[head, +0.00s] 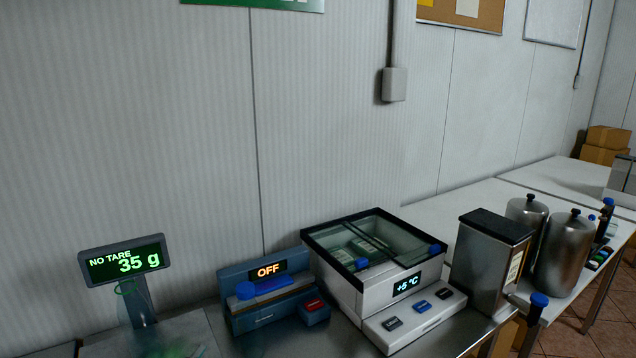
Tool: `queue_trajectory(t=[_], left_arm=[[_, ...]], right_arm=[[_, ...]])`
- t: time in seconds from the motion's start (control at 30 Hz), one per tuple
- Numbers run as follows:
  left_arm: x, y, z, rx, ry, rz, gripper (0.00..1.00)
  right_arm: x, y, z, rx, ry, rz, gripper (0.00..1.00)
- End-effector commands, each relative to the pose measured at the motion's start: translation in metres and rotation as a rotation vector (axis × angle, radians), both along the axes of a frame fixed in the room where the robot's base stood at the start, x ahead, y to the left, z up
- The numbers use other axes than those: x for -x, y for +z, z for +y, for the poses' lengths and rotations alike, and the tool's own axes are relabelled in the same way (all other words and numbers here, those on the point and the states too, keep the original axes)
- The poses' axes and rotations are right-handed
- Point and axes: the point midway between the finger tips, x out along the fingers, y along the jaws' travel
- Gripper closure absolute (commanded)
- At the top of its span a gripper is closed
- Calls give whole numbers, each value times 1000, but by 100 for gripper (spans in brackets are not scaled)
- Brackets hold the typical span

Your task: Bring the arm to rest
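Neither of my grippers and no part of my arms shows in the head view. The view takes in a counter (262,343) along a white panelled wall, with devices standing on it.
A scale display (124,262) reads "NO TARE 35 g". Right of it stand a blue device (262,318) reading "OFF", a glass-topped cooler (345,283) reading "+5 °C", a steel box (489,262) and metal canisters (562,255). White tables (480,198) extend behind; cardboard boxes (605,146) sit far right.

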Motion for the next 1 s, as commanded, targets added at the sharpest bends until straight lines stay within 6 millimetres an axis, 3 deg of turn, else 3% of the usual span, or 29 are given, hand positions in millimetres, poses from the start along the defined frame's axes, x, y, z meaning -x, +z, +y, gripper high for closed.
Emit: queue_trajectory(t=[0.03,0.1,0.2,0.4,0.63,0.87,1.0], left_arm=[[20,-34,11,45,53,143,13],[50,-73,24,93,115,323,13],[91,-114,34,141,180,528,13],[163,-160,43,201,263,827,13],[238,-187,46,245,328,1098,13],[221,-254,43,234,328,1118,13],[218,-304,42,228,329,1139,13]], right_arm=[[0,0,0,0,0,-1,100],[0,0,0,0,0,-1,100],[-1,0,1,-1,-1,-1,100],[-1,0,3,-4,-2,-1,100],[-1,0,4,-5,-3,-2,100],[-2,-2,4,-5,-3,-3,100],[-2,-3,4,-5,-3,-3,100]])
